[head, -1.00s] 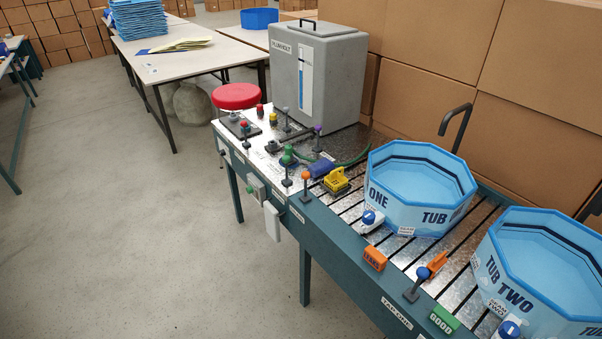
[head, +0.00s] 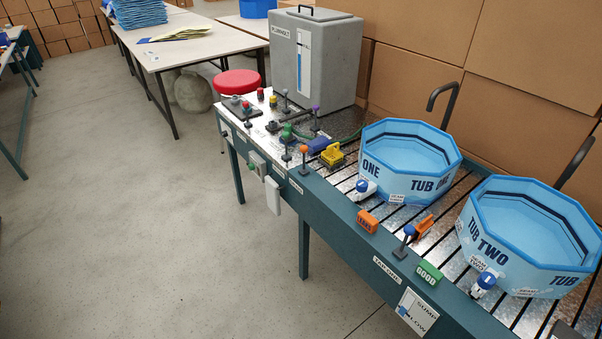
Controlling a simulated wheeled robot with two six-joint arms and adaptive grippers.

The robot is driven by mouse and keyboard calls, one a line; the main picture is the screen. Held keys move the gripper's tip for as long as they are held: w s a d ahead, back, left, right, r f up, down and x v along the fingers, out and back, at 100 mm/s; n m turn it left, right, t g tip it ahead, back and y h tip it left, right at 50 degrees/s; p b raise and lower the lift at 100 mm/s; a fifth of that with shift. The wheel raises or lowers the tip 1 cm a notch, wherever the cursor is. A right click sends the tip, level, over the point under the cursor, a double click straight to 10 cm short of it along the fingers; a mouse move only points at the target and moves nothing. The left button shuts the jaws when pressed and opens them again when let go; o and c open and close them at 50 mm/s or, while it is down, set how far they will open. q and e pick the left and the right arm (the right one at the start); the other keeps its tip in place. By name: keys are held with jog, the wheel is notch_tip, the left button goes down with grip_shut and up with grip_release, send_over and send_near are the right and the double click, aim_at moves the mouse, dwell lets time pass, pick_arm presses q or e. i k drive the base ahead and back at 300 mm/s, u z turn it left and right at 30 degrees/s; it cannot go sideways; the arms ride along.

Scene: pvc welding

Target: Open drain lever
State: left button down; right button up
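Several small levers stand on the bench, and I cannot tell which one is the drain lever. A blue-knobbed lever (head: 404,242) stands upright at the front edge, below tub one. An orange-knobbed lever (head: 304,161) stands further left on the same edge. A purple-knobbed lever (head: 316,116) and a grey-knobbed lever (head: 285,101) are further back near the grey tank. Tub one (head: 411,160) and tub two (head: 526,237) are blue octagonal tubs on the slatted bench. Neither of my grippers is in view.
A grey tank (head: 342,62) stands at the back of the bench (head: 345,228). Orange (head: 367,221) and green "GOOD" (head: 429,272) blocks sit on the front edge. A red stool (head: 238,83) and tables are behind. Cardboard boxes line the right. The floor at left is clear.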

aim_at(304, 149)
jog(key=u, duration=1)
jog(key=i, duration=1.3)
jog(key=z, duration=0.35)
